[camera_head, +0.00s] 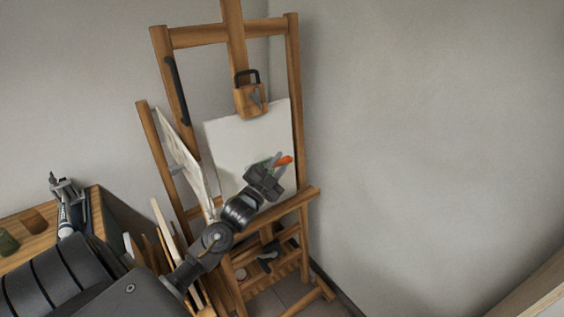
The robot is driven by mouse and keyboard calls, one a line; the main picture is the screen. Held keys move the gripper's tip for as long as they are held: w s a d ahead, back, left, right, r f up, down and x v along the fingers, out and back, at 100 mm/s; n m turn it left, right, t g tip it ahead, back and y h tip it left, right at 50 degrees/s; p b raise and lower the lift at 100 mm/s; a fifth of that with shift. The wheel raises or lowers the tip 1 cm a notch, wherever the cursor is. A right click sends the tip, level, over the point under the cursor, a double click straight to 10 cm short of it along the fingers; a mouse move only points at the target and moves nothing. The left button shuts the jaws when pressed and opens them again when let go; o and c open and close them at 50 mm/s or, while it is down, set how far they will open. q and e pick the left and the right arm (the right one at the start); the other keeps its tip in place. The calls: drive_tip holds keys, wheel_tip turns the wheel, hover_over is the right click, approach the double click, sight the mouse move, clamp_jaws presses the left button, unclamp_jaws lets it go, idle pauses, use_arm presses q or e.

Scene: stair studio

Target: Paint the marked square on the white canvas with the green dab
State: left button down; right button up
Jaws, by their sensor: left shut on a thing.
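The white canvas (232,140) stands on the wooden easel (295,70), held at its top by a wooden clamp (250,98). My left gripper (274,167) is in front of the lower right part of the canvas. It is shut on a thin tool with an orange part (285,160), which looks like a brush; its tip is hard to make out. A small green patch (261,164) shows beside the fingers; I cannot tell whether it is on the canvas or the tool. The outline of the marked square is not clear, and my gripper covers part of that area. My right gripper is out of view.
Another canvas (188,160) leans at the easel's left. A wooden-topped table (92,208) with a dark green item (8,243) and a grey metal item (66,190) stands at the left.

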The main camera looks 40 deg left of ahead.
use_arm(q)
drive_tip(key=shift+s+a, duration=0.25)
drive_tip(key=shift+s, duration=0.65)
drive_tip(key=shift+s+a+p, duration=0.35)
drive_tip(key=shift+s+p, duration=0.15)
drive_tip(key=shift+s, duration=0.5)
drive_tip(key=shift+s+a+p, duration=0.3)
drive_tip(key=shift+s+p, duration=0.05)
drive_tip(key=shift+s, duration=0.6)
drive_tip(key=shift+d+r, duration=0.1)
